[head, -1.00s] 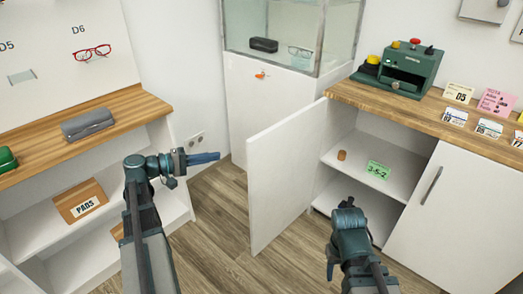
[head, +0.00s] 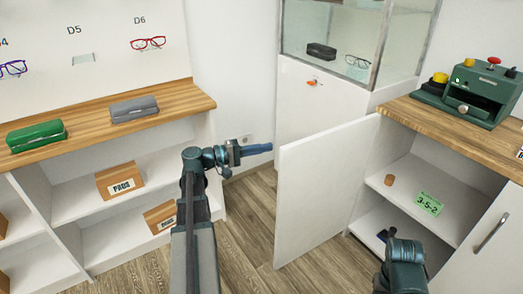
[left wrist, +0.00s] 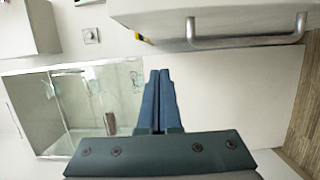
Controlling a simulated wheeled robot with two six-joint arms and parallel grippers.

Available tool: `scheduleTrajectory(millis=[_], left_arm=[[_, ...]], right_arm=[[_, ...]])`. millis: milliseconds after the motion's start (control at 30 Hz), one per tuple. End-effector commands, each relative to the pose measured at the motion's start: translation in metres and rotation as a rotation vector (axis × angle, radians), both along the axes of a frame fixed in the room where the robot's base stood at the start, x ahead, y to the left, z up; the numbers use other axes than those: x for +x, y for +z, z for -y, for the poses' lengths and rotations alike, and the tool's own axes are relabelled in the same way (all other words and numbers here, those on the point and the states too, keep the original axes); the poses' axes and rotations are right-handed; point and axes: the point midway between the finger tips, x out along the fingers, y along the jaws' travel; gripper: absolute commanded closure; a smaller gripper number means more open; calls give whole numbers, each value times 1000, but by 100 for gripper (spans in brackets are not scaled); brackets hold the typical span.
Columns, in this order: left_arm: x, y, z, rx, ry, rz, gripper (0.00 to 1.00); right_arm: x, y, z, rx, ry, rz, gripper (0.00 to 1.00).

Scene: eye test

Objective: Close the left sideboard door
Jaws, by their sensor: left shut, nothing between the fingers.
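The left sideboard door (head: 322,195) is white and stands open, swung out from the sideboard on the right. In the left wrist view, a white panel with a bar handle (left wrist: 248,42) at the upper right looks like this door's outer face. My left gripper (head: 258,149) is shut and empty, its fingertips pointing right, just left of the door's free edge in the head view. I cannot tell whether they touch. Its shut fingers (left wrist: 158,100) show below the panel in the wrist view.
The open compartment holds a small brown cylinder (head: 389,180) and a green "3-5-2" card (head: 429,204). A green machine (head: 470,92) stands on the sideboard top. A glass display case (head: 350,45) is behind. A shelf unit (head: 110,205) stands left. Floor is clear between.

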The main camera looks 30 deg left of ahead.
Motion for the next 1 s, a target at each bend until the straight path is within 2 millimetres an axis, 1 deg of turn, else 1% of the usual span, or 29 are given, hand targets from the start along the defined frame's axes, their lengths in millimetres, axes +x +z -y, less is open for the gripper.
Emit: scheduleTrajectory(millis=[33, 100, 300, 333, 400, 600, 1000], left_arm=[[10, 0, 9, 0, -5, 0, 100], [21, 0, 18, 0, -5, 0, 100], [49, 0, 42, 0, -4, 0, 100], [42, 0, 48, 0, -2, 0, 100], [36, 0, 57, 0, 0, 0, 100], [30, 0, 72, -1, 0, -1, 100], [29, 0, 74, -1, 0, -1, 100]], right_arm=[[0, 0, 0, 0, 0, 0, 50], [0, 0, 0, 0, 0, 0, 50], [0, 0, 0, 0, 0, 0, 50], [0, 0, 0, 0, 0, 0, 50], [0, 0, 0, 0, 0, 0, 50], [0, 0, 0, 0, 0, 0, 50], [0, 0, 0, 0, 0, 0, 50]])
